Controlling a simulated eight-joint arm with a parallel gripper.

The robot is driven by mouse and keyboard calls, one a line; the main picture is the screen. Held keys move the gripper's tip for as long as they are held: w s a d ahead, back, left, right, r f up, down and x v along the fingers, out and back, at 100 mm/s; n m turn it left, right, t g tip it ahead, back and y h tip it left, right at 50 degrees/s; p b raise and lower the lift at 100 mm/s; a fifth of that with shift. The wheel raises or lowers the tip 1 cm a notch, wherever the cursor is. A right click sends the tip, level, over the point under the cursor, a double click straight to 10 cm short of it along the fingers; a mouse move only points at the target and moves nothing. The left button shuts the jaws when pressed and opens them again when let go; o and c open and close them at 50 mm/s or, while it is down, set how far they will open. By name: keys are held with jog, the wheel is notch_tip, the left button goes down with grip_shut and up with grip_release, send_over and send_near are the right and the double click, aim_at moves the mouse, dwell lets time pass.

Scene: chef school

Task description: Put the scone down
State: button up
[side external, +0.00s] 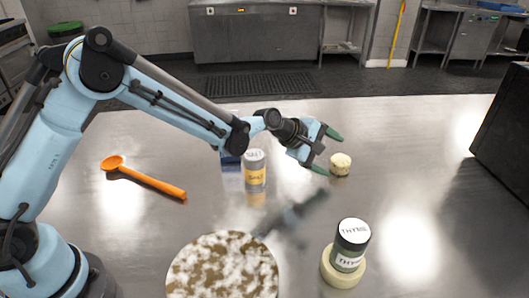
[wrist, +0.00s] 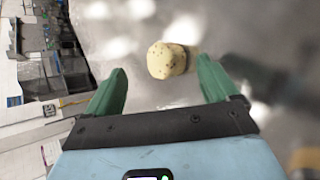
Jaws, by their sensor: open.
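The scone (side external: 340,164) is small, round and pale yellow with dark specks. It sits on the steel table, to the right of my gripper (side external: 331,152) in the side view. My gripper's green fingers are spread apart with nothing between them. In the wrist view the scone (wrist: 167,60) lies ahead of the open fingers (wrist: 163,88), roughly midway between them and beyond their tips. The scone and fingers look apart.
A salt shaker (side external: 255,176) stands below my forearm. A thyme jar (side external: 350,246) stands on a pale round base at the front. A mottled round board (side external: 222,268), an orange spoon (side external: 140,177) and a dark box (side external: 507,128) are also on the table (side external: 420,180).

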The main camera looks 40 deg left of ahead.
aim_at(337, 160)
jog(key=m, duration=0.4)
jog(key=r+m+g, duration=0.1)
jog(key=shift+w+d+m+y, duration=0.2)
jog(key=shift+w+m+y, duration=0.2)
notch_tip(337, 160, up, 5)
jog(key=a+m+g+y, duration=0.1)
jog(key=m+g+y, duration=0.25)
jog(key=m, duration=1.35)
jog(key=shift+s+d+x, duration=0.1)
jog(key=shift+x, duration=2.65)
jog(key=shift+s+d+x, duration=0.1)
jog(key=shift+s+x, duration=0.05)
jog(key=shift+x, duration=2.65)
jog(key=c, duration=1.2)
